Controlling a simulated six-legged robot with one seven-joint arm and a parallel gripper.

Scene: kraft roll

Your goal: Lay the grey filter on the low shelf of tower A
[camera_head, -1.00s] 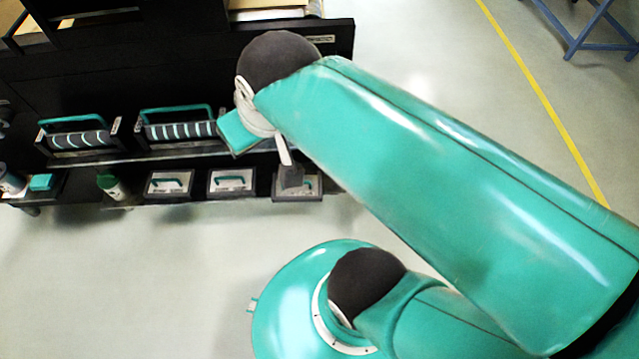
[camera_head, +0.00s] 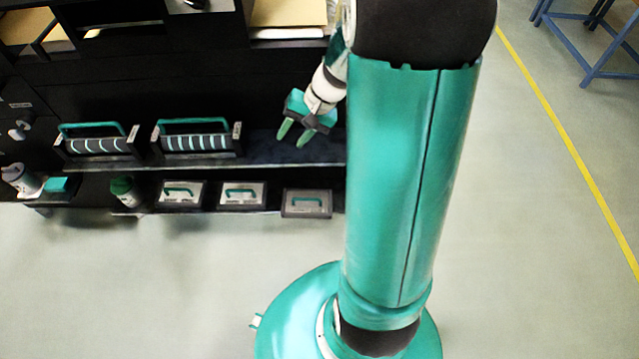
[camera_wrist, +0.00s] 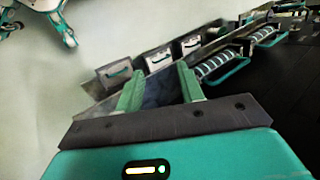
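A grey flat box with a teal handle, which I take as the grey filter (camera_head: 307,204), lies at the right end of the low shelf (camera_head: 235,211), at its front edge. It also shows in the wrist view (camera_wrist: 116,72), left of two similar boxes. My gripper (camera_head: 295,136) is above and behind it, over the bare right part of the upper shelf (camera_head: 278,163). In the wrist view my gripper (camera_wrist: 161,86) has its two green fingers apart with nothing between them. I cannot read which tower this is.
Two paler boxes (camera_head: 181,194) (camera_head: 243,195) and a green-capped jar (camera_head: 125,192) share the low shelf. Two striped rollers in frames (camera_head: 100,143) (camera_head: 196,141) stand on the upper shelf. A blue stand (camera_head: 590,45) is far right; the floor in front is clear.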

